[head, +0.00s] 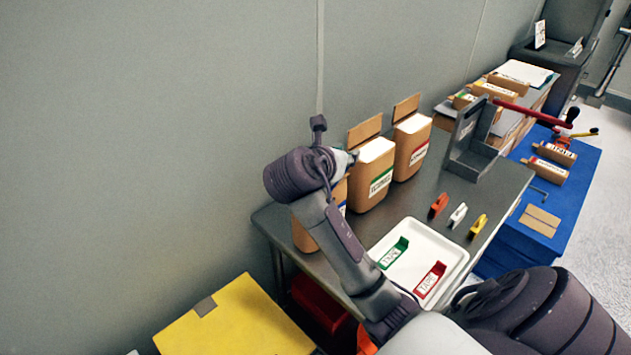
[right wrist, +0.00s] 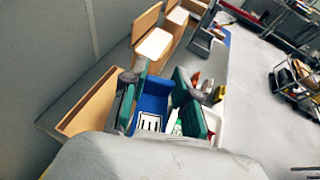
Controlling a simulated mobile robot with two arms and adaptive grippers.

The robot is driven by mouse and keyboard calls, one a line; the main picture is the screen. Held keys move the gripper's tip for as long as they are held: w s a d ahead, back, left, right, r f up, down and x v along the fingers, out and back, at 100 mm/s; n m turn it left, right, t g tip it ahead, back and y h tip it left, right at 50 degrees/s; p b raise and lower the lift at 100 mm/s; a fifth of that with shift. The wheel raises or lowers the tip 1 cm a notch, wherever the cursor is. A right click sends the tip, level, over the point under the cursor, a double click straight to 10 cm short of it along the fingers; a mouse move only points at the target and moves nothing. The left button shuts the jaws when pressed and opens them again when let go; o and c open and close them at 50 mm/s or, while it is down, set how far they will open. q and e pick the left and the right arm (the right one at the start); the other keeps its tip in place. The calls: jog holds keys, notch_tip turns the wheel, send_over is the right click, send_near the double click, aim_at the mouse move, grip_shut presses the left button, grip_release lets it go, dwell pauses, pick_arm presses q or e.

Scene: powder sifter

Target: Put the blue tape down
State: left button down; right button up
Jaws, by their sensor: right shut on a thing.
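My right gripper (head: 341,160) is raised beside the open brown boxes at the table's wall side in the head view. The right wrist view shows its two fingers (right wrist: 158,92) shut on the blue tape (right wrist: 153,98), a blue piece with a white label. The tape is hidden behind my wrist in the head view. A white tray (head: 452,262) on the grey table holds a green tape piece (head: 394,253) and a red tape piece (head: 430,280), lying apart. My left gripper is not in view.
Several open brown boxes (head: 371,180) stand along the wall side. Orange (head: 438,205), white (head: 458,215) and yellow (head: 478,226) small pieces stand behind the tray. A grey stand (head: 470,150) with a red handle is at the table's far end. A yellow box (head: 235,325) is lower left.

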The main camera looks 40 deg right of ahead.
jog(key=s+d+r+m+g+h, duration=0.1)
jog(key=d+m+g, duration=0.1)
jog(key=d, duration=0.3)
jog(key=s+d+r+m+g, duration=0.1)
jog(key=d+r+g, duration=0.1)
jog(key=d, duration=0.3)
jog(key=w+a+f, duration=0.2)
jog(key=w, duration=0.1)
jog(key=w+a+f, duration=0.1)
jog(key=w+f, duration=0.1)
jog(key=w, duration=0.1)
jog(key=w+a+f+p, duration=0.1)
jog(key=w+a+f, duration=0.1)
jog(key=w+f, duration=0.1)
jog(key=shift+w+a+f, duration=0.1)
jog(key=shift+w+a, duration=0.1)
jog(key=shift+a, duration=0.15)
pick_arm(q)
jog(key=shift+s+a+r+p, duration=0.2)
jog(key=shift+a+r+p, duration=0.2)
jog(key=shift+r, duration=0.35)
pick_arm(e)
jog(key=shift+f, duration=2.05)
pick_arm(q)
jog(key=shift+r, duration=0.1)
pick_arm(e)
jog(key=o, duration=0.8)
jog(key=shift+f, duration=0.1)
jog(key=shift+m, duration=0.3)
